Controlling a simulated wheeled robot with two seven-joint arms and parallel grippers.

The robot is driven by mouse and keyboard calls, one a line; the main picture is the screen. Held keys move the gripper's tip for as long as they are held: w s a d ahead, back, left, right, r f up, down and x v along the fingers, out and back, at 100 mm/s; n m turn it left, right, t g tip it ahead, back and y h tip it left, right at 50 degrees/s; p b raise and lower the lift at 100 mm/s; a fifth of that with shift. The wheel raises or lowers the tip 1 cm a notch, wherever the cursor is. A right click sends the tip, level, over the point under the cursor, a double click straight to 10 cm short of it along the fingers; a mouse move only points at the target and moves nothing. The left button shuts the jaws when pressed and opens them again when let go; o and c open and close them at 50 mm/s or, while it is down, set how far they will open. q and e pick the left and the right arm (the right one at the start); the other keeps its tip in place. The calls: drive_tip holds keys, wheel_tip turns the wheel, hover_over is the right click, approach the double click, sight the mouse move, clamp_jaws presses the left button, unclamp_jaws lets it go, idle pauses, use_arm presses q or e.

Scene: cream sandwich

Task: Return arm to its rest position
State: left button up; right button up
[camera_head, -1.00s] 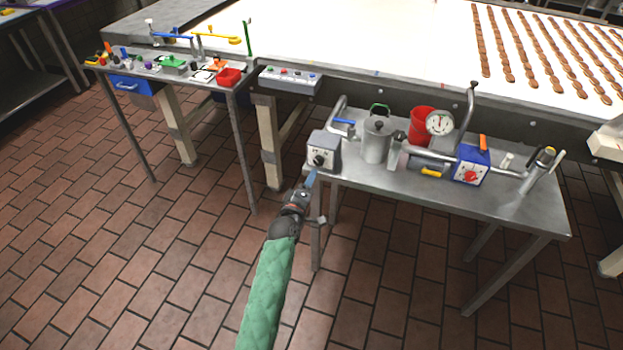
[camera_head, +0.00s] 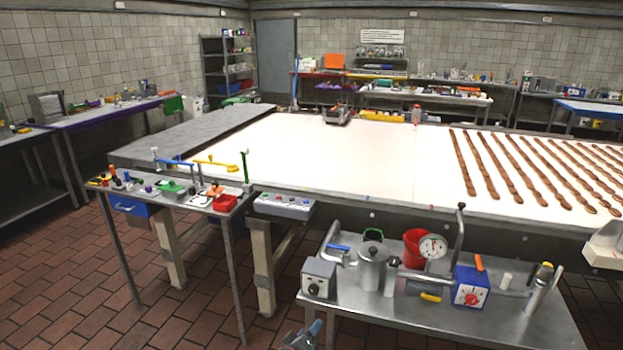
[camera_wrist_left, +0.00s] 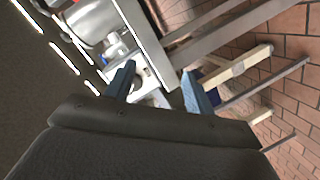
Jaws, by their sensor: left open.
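My left gripper (camera_head: 306,334) is at the bottom edge of the head view, low in front of the left end of the metal side table (camera_head: 420,318). Most of my left arm is out of the picture. In the left wrist view the two blue fingers of the gripper (camera_wrist_left: 157,85) stand apart with nothing between them. Beyond them that view shows the table and a grey box with a knob, tilted. My right gripper shows in neither view.
A long white belt (camera_head: 340,165) with rows of brown biscuits lies behind. A tool table (camera_head: 170,205) stands left. The floor at front left is clear.

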use_arm(q)
drive_tip(key=s+a+f+m+g+y, duration=0.1)
drive_tip(key=s+a+f+m+g, duration=0.15)
drive_tip(key=s+f, duration=0.4)
drive_tip(key=s+a+f+m+g+y, duration=0.1)
drive_tip(key=s+a+f+m+g, duration=0.15)
drive_tip(key=f, duration=0.75)
drive_tip(key=s+a+f+m+g+y, duration=0.1)
drive_tip(key=s+a+f+g, duration=0.15)
drive_tip(key=s+f, duration=0.4)
drive_tip(key=s+a+f+g+y, duration=0.1)
drive_tip(key=s+a+f, duration=0.2)
drive_tip(key=s+f, duration=0.3)
drive_tip(key=s+a+f+g, duration=0.2)
drive_tip(key=s+f, duration=0.4)
drive_tip(key=s, duration=0.7)
drive_tip(key=s+a+f+m+g+y, duration=0.1)
drive_tip(key=s+a+f, duration=0.3)
drive_tip(key=s, duration=0.6)
wheel_tip(320, 180, down, 2)
drive_tip(key=shift+s+a+g+y, duration=0.3)
drive_tip(key=shift+s+a+g, duration=0.1)
drive_tip(key=shift+g, duration=0.15)
